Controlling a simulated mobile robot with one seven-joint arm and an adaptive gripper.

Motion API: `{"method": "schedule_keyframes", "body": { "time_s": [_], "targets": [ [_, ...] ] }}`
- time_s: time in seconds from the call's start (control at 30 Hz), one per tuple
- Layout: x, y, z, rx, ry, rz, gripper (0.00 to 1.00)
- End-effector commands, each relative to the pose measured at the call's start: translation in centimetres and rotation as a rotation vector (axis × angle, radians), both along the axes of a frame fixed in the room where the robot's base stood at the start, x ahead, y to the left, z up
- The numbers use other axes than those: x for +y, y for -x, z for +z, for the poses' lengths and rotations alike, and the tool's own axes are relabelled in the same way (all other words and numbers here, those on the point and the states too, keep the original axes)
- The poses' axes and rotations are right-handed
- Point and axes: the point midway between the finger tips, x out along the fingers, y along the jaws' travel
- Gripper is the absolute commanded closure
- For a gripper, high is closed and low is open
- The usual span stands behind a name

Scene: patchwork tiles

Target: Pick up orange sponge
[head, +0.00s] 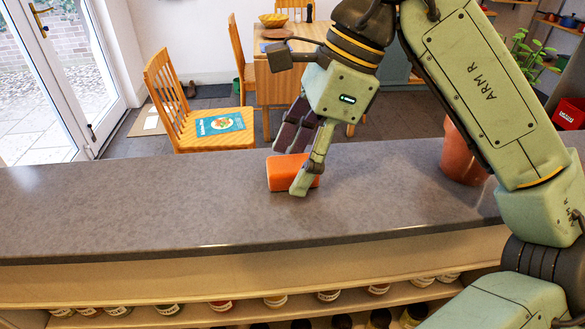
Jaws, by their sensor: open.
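The orange sponge (282,172) lies on the grey countertop (130,205), towards its far edge. My gripper (297,163) reaches down to it from above. One green finger is in front of the sponge and hides part of its right side. The dark finger is above and behind the sponge, its tip partly hidden. The jaws are open around or beside the sponge; the view does not show whether they touch it. The sponge rests on the counter.
A terracotta pot (460,155) stands on the counter to the right, partly behind my arm. The counter's left side is clear. Jars stand on a shelf (200,314) below the front edge. A wooden chair (172,95) and table (272,80) are beyond the counter.

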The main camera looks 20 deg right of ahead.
Motion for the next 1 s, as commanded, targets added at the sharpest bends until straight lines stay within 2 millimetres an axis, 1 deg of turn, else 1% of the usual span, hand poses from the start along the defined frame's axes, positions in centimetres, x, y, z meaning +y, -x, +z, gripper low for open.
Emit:
{"method": "schedule_keyframes", "body": {
  "time_s": [0.1,0.27,0.83,1.0],
  "targets": [
    [0.13,-0.04,-0.32,-0.001,-0.001,-0.001,0.38],
    [0.11,-0.05,-0.30,0.000,-0.001,-0.001,0.39],
    [0.12,-0.04,-0.27,0.000,-0.001,0.000,0.77],
    [0.12,-0.04,-0.27,0.000,-0.001,0.000,0.77]
  ]
}}
